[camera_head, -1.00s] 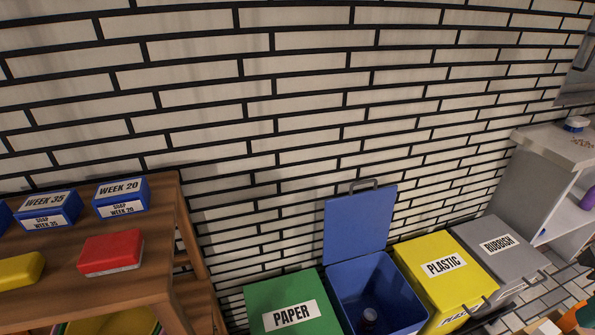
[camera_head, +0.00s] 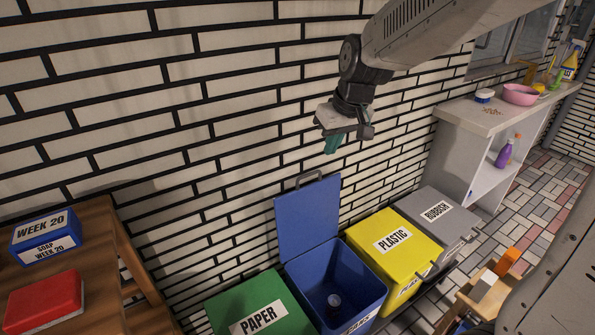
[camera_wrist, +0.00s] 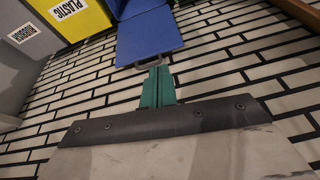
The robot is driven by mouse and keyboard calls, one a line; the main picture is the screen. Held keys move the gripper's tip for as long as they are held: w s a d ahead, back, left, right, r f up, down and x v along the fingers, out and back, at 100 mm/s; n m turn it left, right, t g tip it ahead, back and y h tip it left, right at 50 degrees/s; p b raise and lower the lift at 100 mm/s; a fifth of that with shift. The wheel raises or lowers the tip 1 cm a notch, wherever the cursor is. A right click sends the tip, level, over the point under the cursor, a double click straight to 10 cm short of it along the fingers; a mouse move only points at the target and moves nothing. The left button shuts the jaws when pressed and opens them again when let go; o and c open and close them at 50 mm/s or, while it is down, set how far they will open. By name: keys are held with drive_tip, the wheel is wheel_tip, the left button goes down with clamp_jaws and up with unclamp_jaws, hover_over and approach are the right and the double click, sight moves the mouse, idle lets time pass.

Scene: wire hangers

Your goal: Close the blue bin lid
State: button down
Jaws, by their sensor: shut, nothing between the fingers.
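The blue bin (camera_head: 340,287) stands open between the green and yellow bins, with a small dark item (camera_head: 334,301) inside. Its blue lid (camera_head: 307,220) stands raised near the brick wall, with a grey handle (camera_head: 309,178) on its top edge. In the wrist view the lid (camera_wrist: 148,38) and its handle (camera_wrist: 150,63) lie just beyond my fingertips. My gripper (camera_head: 332,143) is shut and empty, with teal fingers. In the head view it appears above and slightly right of the handle; they look apart. The fingers (camera_wrist: 158,88) also show in the wrist view.
The green PAPER bin (camera_head: 247,299), yellow PLASTIC bin (camera_head: 410,235) and grey RUBBISH bin (camera_head: 437,205) have closed lids. A wooden shelf (camera_head: 90,240) with soap boxes and a red sponge stands left. A white counter (camera_head: 470,118) stands right. The brick wall is close behind the lid.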

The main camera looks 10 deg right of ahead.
drive_tip(key=shift+n+t, duration=0.5)
drive_tip(key=shift+t, duration=0.2)
drive_tip(key=w+a+f, duration=0.1)
drive_tip(key=w+f, duration=0.5)
drive_tip(key=w+a+f, duration=0.1)
drive_tip(key=w+f, duration=0.5)
drive_tip(key=f, duration=0.1)
drive_tip(key=w+f, duration=0.7)
drive_tip(key=shift+a, duration=0.4)
